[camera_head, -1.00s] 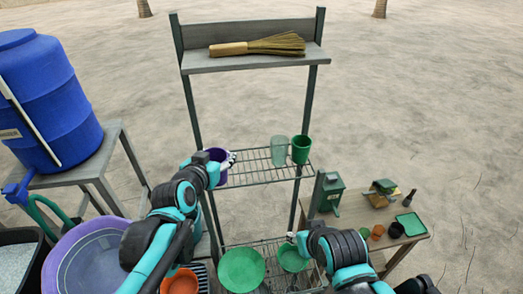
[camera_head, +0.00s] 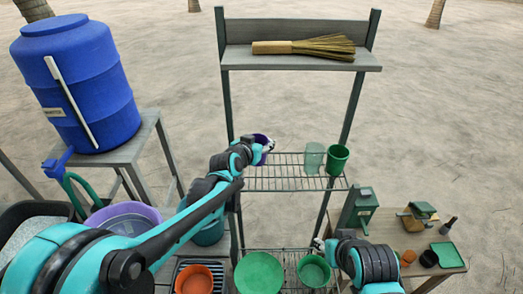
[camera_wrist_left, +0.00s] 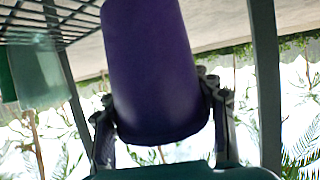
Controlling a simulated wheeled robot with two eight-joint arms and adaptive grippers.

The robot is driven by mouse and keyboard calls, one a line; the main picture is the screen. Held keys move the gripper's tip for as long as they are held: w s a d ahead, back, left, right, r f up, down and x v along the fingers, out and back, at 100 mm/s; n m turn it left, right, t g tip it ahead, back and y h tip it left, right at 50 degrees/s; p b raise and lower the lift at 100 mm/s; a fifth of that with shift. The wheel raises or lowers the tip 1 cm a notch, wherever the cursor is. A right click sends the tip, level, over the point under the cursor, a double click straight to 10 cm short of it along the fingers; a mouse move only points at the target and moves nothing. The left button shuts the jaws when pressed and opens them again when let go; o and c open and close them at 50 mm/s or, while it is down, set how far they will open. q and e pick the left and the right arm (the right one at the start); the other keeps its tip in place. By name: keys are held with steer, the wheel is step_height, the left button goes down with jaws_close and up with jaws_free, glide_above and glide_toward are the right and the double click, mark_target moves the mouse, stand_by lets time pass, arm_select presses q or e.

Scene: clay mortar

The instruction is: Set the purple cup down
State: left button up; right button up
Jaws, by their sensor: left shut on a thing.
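The purple cup (camera_wrist_left: 150,65) fills the middle of the left wrist view, between the two fingers of my left gripper (camera_wrist_left: 162,120). In the head view the cup (camera_head: 261,140) is at the left end of the upper wire shelf (camera_head: 290,184), partly hidden by my left gripper (camera_head: 266,148). My left gripper is shut on it. It appears above or behind the shelf's back edge; I see no clear contact with the wires. My right gripper (camera_head: 318,243) is by the lower shelf near a green bowl (camera_head: 314,270); its fingers are too small to read.
A clear green cup (camera_head: 312,157) and a solid green cup (camera_head: 338,159) stand on the upper shelf's right part. Free wires lie left of them. A broom (camera_head: 305,47) lies on the top board. A wooden table (camera_head: 390,232) with small items stands at right.

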arm_select(q)
step_height(320, 180, down, 4)
steer(key=shift+w, duration=0.1)
steer(key=shift+r, duration=0.1)
steer(key=shift+b, duration=0.3)
steer(key=shift+f, duration=0.2)
steer(key=o, duration=1.4)
